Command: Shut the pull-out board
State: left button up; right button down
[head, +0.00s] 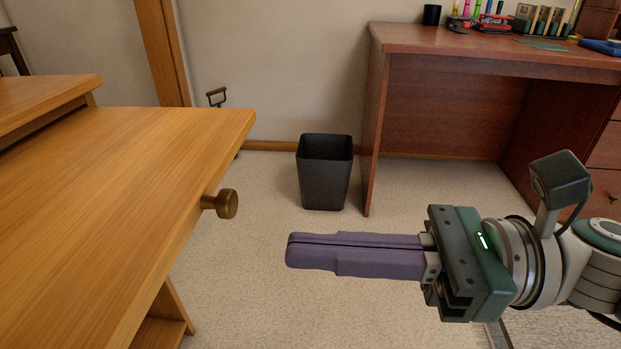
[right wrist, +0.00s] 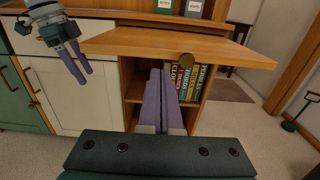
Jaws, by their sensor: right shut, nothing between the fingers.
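The pull-out board (head: 130,180) is a wooden leaf on the left of the head view. It stands out from the wooden cabinet. A round brass knob (head: 227,204) sits on its edge. The right wrist view shows the board (right wrist: 150,43) from its front, with the knob (right wrist: 186,61) on that edge. My right gripper (head: 290,250) is shut and empty, its purple fingers pointing towards the board. It is right of the knob and apart from it. My left gripper (right wrist: 78,66) shows only in the right wrist view, fingers parted, left of the board.
Books (right wrist: 185,82) fill a shelf under the board. A black bin (head: 325,172) stands on the carpet before the wall. A reddish desk (head: 450,110) stands at the back right. The floor between board and desk is otherwise clear.

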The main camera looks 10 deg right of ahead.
aim_at(181, 241)
jog(key=b+x, duration=0.1)
jog(key=x, duration=0.7)
jog(key=shift+f, duration=0.1)
pick_arm(q)
jog(key=shift+a+f, duration=0.1)
jog(key=shift+f, duration=0.6)
pick_arm(e)
jog(key=shift+w+a, duration=0.1)
jog(key=shift+a, duration=0.05)
jog(key=shift+a, duration=0.1)
